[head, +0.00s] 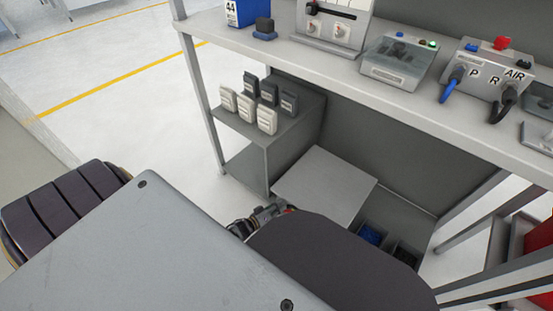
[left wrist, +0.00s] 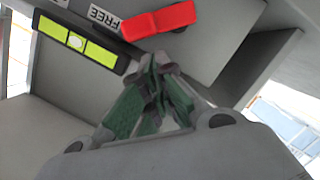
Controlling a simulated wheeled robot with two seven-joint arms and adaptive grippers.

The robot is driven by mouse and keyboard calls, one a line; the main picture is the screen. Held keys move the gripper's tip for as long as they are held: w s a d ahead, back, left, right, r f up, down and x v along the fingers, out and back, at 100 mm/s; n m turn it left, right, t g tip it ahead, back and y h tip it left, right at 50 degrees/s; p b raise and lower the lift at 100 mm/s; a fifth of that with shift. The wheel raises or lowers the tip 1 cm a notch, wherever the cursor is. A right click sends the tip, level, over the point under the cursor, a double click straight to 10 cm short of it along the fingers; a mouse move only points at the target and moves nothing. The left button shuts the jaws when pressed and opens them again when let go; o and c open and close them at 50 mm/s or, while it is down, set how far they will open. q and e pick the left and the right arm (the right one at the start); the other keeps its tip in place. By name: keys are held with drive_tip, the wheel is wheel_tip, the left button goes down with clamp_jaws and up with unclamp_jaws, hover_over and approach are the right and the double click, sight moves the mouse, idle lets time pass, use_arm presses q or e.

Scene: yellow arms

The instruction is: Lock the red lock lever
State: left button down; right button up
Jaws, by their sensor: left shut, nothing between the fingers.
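The red lock lever (left wrist: 160,20) shows at the top of the left wrist view, lying slightly tilted across a grey panel. Its left end is beside a white label reading FREE (left wrist: 104,17). My left gripper (left wrist: 157,62) is shut and empty, its fingertips just below the lever in that picture; I cannot tell whether they touch it. In the head view my left gripper (head: 260,218) is low beside the grey shelf unit, partly hidden by my own body. The lever is not clearly visible there. My right gripper is not in view.
A black bar with yellow-green panels (left wrist: 75,42) is left of the lever. The workbench (head: 400,105) carries control boxes, including one marked AIR (head: 490,75). White and dark blocks stand on the side shelf (head: 285,125). Bins (head: 372,236) sit below. Open floor lies left.

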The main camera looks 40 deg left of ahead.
use_arm(q)
drive_tip(key=shift+d+f, duration=0.4)
drive_tip(key=shift+d+m, duration=0.15)
drive_tip(key=shift+m, duration=0.15)
drive_tip(key=shift+s+d+m+p, duration=0.1)
drive_tip(key=shift+d+m+p, duration=0.3)
drive_tip(key=shift+d, duration=0.2)
drive_tip(key=shift+r, duration=0.1)
idle(0.4)
